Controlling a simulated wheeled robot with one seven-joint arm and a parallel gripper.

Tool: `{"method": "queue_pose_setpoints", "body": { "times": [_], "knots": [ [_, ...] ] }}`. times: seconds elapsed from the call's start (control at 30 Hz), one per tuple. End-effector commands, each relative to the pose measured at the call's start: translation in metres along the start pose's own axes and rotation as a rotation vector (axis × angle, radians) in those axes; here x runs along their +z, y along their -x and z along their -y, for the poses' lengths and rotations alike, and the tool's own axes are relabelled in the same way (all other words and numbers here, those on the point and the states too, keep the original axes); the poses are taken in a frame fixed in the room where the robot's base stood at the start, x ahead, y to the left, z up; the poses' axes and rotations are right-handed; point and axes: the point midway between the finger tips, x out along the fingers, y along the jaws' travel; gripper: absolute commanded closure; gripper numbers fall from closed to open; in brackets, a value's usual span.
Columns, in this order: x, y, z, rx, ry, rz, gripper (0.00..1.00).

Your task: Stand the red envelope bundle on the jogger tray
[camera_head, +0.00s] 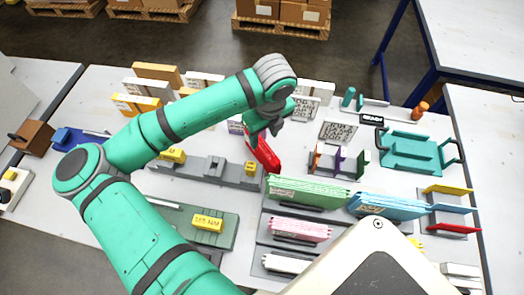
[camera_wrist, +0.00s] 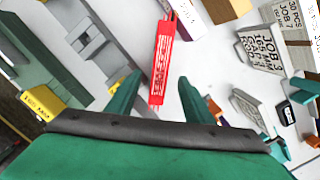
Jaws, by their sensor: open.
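The red envelope bundle (camera_head: 264,156) is a narrow red block near the middle of the table in the head view, just below my gripper (camera_head: 260,132). In the wrist view the bundle (camera_wrist: 161,62), with white print on its side, shows between and beyond my open fingers (camera_wrist: 160,82). No contact between fingers and bundle is visible. My gripper partly hides the bundle in the head view. A teal tray with dark handles (camera_head: 412,152) lies at the right. I cannot tell for certain whether it is the jogger tray.
A long grey fixture (camera_head: 205,170) stands left of the bundle. Green (camera_head: 308,192), blue (camera_head: 388,206) and pink (camera_head: 300,229) stacks stand in front. Small coloured dividers (camera_head: 338,160) stand to the right. White printed blocks and boxes line the back.

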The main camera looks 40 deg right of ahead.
Motion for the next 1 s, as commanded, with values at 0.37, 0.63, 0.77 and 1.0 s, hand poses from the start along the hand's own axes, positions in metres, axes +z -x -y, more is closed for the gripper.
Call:
{"method": "queue_pose_setpoints", "body": {
  "times": [0.37, 0.63, 0.77, 1.0],
  "knots": [
    [0.002, -0.034, -0.001, 0.001, 0.002, 0.000, 0.53],
    [0.005, -0.070, 0.001, 0.000, 0.003, 0.000, 0.53],
    [0.004, -0.077, 0.001, -0.001, 0.001, 0.000, 0.53],
    [0.005, -0.077, 0.001, -0.001, 0.001, 0.000, 0.58]
  ]
}}
